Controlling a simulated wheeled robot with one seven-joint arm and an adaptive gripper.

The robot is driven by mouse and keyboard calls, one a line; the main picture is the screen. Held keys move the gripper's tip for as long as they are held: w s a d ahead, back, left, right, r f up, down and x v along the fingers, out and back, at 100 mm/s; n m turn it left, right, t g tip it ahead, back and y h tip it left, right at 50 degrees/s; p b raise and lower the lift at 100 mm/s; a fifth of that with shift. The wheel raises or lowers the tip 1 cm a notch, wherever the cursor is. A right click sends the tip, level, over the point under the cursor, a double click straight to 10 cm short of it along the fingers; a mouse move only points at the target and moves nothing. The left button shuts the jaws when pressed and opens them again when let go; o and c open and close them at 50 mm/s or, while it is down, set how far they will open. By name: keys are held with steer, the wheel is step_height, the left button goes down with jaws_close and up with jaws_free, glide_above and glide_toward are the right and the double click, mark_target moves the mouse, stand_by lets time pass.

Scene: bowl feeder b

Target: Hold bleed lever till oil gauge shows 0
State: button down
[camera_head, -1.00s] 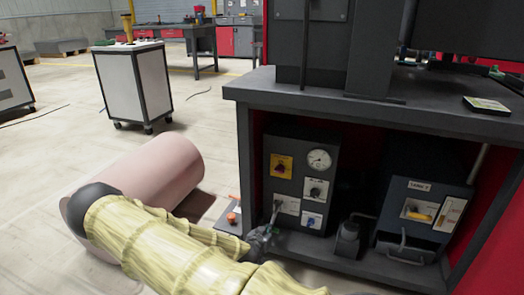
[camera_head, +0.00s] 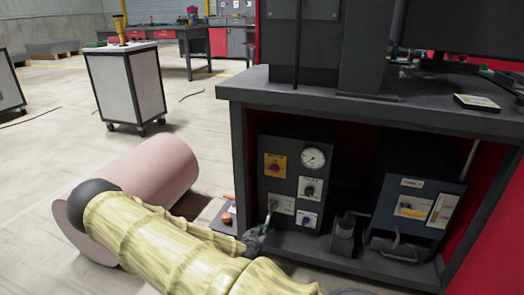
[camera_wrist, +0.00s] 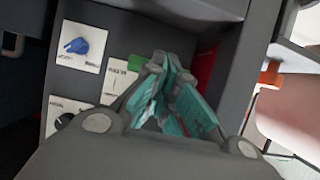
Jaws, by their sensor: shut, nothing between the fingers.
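The dark control panel (camera_head: 295,175) stands under the bench. The round white gauge (camera_head: 313,157) is at its upper right; its reading is too small to tell. A small grey lever (camera_head: 270,211) sits at the left edge of a white label plate (camera_head: 284,205) low on the panel. My gripper (camera_head: 256,236) is just below the lever; I cannot tell whether they touch. In the wrist view, my gripper (camera_wrist: 168,108) has its teal-padded fingers together with nothing held. They partly cover the label plate (camera_wrist: 120,82), and the lever is not clearly visible there.
A blue knob (camera_wrist: 78,45) and a black knob (camera_wrist: 66,122) are beside the fingers in the wrist view. The TANK 2 unit (camera_head: 415,205) stands right of the panel. A pink cylinder (camera_head: 150,170) lies at left. Bench top (camera_head: 345,108) overhangs the panel.

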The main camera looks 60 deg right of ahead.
steer(key=shift+a+f, duration=0.2)
steer(key=shift+f, duration=0.3)
stand_by(0.7)
steer(key=shift+s, duration=0.1)
steer(key=p+v, duration=0.6)
steer(key=v, duration=0.6)
steer(key=shift+a+f+p, duration=0.2)
steer(key=shift+a+p, duration=0.2)
steer(key=shift+a, duration=0.15)
stand_by(0.4)
